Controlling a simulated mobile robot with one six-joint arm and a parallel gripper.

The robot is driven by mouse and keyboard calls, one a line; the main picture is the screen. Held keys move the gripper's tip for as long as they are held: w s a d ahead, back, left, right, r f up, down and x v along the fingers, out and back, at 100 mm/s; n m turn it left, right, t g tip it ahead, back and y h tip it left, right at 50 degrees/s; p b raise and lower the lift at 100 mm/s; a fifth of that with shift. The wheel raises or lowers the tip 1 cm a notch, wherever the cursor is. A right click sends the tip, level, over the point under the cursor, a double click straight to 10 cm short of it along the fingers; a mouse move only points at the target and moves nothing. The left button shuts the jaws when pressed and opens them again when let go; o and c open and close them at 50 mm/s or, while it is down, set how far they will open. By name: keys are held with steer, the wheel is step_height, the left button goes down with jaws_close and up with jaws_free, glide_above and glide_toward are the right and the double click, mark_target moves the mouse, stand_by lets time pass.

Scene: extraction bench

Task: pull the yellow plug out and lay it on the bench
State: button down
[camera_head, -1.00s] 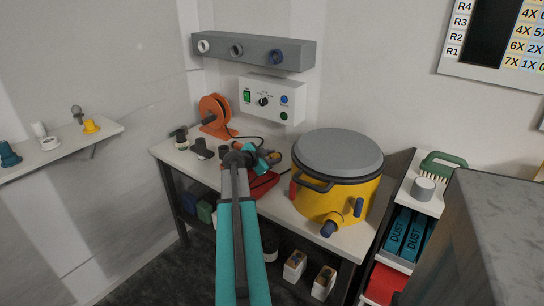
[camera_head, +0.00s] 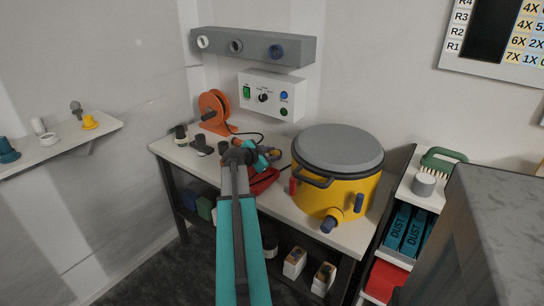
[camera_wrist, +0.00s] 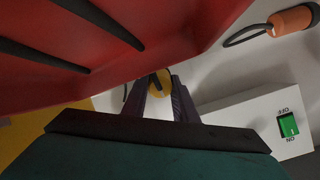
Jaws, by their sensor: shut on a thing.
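The yellow plug (camera_wrist: 154,84) shows in the wrist view as a small round yellow piece between the two dark fingers. My gripper (camera_wrist: 160,94) is shut on it, and the fingers hide much of it. In the head view my gripper (camera_head: 268,156) is over the back of the bench (camera_head: 282,205), left of the yellow drum, and the plug cannot be made out there. I cannot tell whether the plug is still seated in something.
A red body (camera_wrist: 120,30) fills the top of the wrist view, close to the camera. A control box (camera_head: 273,95) with a green switch is on the wall. The yellow drum (camera_head: 330,190) stands right of my gripper. An orange reel (camera_head: 214,108) stands at the back left.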

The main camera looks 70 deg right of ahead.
steer(key=shift+f+b, duration=0.4)
steer(key=shift+b, duration=0.2)
stand_by(0.3)
steer(key=c, duration=1.4)
jaws_free()
steer(key=shift+o, duration=0.2)
steer(key=shift+a+f, duration=0.15)
steer(key=shift+a, duration=0.05)
